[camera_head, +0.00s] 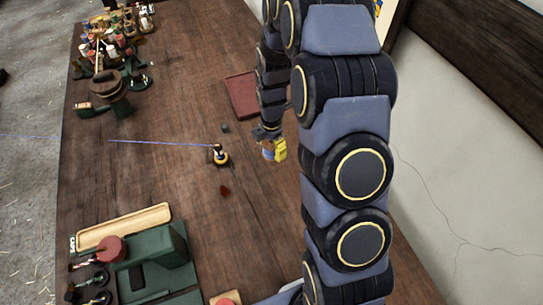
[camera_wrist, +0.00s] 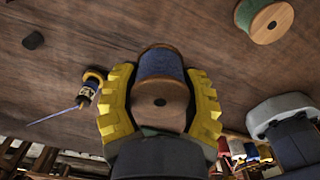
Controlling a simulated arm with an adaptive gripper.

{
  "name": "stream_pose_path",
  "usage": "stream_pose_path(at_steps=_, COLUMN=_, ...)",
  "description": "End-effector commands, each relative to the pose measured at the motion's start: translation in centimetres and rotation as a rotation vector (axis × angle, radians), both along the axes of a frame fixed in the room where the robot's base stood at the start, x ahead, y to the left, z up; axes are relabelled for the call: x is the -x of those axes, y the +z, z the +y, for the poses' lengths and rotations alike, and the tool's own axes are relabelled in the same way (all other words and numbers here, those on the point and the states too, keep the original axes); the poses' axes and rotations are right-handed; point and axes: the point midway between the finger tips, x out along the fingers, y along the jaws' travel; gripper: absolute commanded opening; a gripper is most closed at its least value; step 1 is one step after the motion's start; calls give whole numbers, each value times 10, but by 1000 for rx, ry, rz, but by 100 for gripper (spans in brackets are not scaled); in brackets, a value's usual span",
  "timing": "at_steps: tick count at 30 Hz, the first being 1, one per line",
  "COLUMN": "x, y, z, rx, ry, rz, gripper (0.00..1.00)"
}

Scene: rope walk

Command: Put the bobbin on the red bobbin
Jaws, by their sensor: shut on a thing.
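My gripper (camera_wrist: 160,105) has yellow ridged fingers and is shut on a bobbin wound with blue thread (camera_wrist: 160,65), with wooden flanges. In the head view my gripper (camera_head: 278,150) holds the blue bobbin (camera_head: 267,153) over the right part of the table; its height is hard to tell. I cannot clearly make out a red bobbin. A red-topped thing on a tan base (camera_head: 225,299) is cut off at the bottom edge of the head view and may be it. A green-wound bobbin (camera_wrist: 264,18) shows at the upper right of the wrist view.
A small yellow-and-dark thing (camera_head: 220,156) with a blue line stands left of my gripper. Near it are a dark cylinder (camera_head: 225,127) and a small red piece (camera_head: 224,191). A reddish flat tray (camera_head: 241,94) lies beyond. A tan tray (camera_head: 125,226) and green machine (camera_head: 160,262) fill the lower left.

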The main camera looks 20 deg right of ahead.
Motion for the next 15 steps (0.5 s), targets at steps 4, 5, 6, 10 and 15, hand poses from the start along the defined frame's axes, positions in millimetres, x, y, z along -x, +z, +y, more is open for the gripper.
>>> stream_pose_path(at_steps=4, x=0, y=19, z=0, rx=-1, ry=-3, rz=-1, gripper=15)
stream_pose_path(at_steps=5, x=0, y=23, z=-1, rx=-1, ry=-6, rz=-2, gripper=15)
stream_pose_path(at_steps=6, x=0, y=29, z=-1, rx=-1, ry=-10, rz=-4, gripper=15)
stream_pose_path(at_steps=10, x=3, y=54, z=-4, rx=-1, ry=-32, rz=-4, gripper=15)
stream_pose_path(at_steps=15, x=11, y=91, z=-10, rx=-1, ry=-69, rz=-6, gripper=15)
